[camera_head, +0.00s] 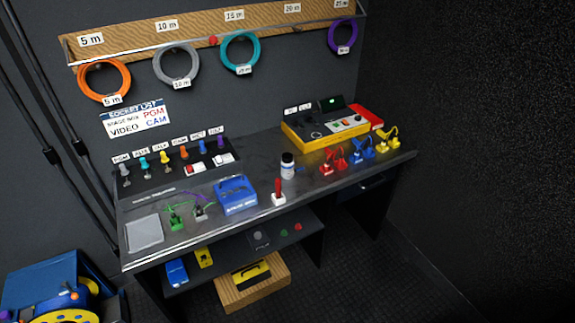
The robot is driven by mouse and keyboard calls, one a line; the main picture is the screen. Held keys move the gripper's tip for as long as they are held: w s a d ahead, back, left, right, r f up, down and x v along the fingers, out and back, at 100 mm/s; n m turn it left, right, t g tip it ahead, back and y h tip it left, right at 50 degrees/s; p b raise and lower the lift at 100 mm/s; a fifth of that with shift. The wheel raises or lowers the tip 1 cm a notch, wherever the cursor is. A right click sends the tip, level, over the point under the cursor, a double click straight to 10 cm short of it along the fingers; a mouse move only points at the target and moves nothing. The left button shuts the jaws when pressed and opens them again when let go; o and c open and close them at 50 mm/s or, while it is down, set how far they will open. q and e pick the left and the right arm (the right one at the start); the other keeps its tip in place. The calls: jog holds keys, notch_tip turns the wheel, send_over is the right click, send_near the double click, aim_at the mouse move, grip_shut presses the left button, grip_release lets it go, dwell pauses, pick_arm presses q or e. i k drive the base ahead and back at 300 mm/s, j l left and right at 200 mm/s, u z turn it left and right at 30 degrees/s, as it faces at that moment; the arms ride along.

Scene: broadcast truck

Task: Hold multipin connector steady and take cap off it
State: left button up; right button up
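I cannot tell for sure which item is the multipin connector or whether a cap is on it. A small green connector-like piece (176,219) and a grey one (200,209) stand on the left half of the workbench, with a thin purple line beside them. Red pieces (333,161), blue pieces (361,151) and yellow pieces (388,140) stand in a row at the right end. A blue drum or case (40,285) with a yellow wheel and a small orange part is at the lower left. Neither of my grippers is in view.
The dark workbench (240,222) also holds a grey square pad (145,233), a blue box (236,195), a red-handled piece (278,194), a white bottle (288,166) and a yellow console (325,128). A wooden box (252,286) is below. Floor at right is clear.

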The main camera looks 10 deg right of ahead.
aim_at(288, 170)
jog(key=i+l+u, duration=0.15)
jog(key=u, duration=0.3)
jog(key=i+l+u, duration=0.1)
jog(key=l+u, duration=0.35)
jog(key=i+l+u, duration=0.15)
jog(key=l, duration=0.35)
jog(key=l+u, duration=0.15)
jog(key=l, duration=0.95)
jog(key=i+l, duration=0.15)
jog(key=l, duration=1.05)
jog(key=i+u, duration=0.05)
jog(key=i, duration=0.05)
